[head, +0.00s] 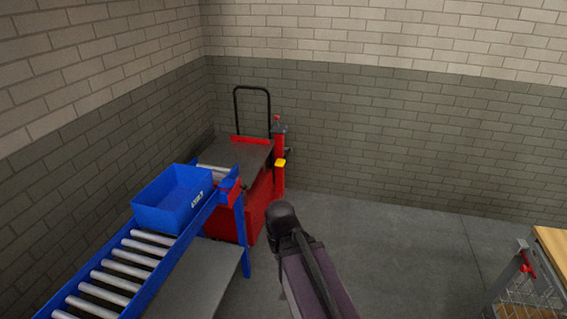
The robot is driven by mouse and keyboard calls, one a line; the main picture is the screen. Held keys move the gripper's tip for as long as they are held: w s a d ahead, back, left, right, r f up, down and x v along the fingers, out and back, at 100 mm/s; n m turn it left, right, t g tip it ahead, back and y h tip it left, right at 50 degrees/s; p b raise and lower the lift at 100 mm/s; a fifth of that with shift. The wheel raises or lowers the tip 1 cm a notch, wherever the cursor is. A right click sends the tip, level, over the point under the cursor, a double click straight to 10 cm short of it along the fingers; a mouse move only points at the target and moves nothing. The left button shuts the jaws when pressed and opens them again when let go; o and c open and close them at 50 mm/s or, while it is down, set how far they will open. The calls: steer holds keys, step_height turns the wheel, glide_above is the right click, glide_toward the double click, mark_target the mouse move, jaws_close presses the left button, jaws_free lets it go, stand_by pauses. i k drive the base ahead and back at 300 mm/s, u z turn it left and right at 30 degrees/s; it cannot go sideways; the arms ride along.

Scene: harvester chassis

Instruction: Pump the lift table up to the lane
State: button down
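The lift table (246,156) stands in the back left corner, past the far end of the roller lane (128,264). It has a bare dark grey top, a red body and a black push handle (252,90). A red post with a grey collar and red knob (279,126) stands at its right side, with a yellow pad (280,163) below it. I cannot tell how the top's height compares with the lane's rollers. My arm rises from the bottom middle and its dark joint is right of the table's front. My gripper is not visible.
A blue bin (174,198) sits on the lane near its far end. A grey shelf (203,284) lies under the lane's right side. A wire cart with a wooden top (548,255) is at the lower right. The floor (410,240) between is clear. Brick walls close the corner.

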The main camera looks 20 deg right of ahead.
mark_target(279, 162)
steer(key=k, duration=0.55)
steer(key=z, duration=0.45)
steer(key=i, duration=0.65)
steer(key=z, duration=0.65)
steer(key=i, duration=1.5)
steer(key=u, duration=0.65)
steer(key=i, duration=0.9)
steer(key=u, duration=0.6)
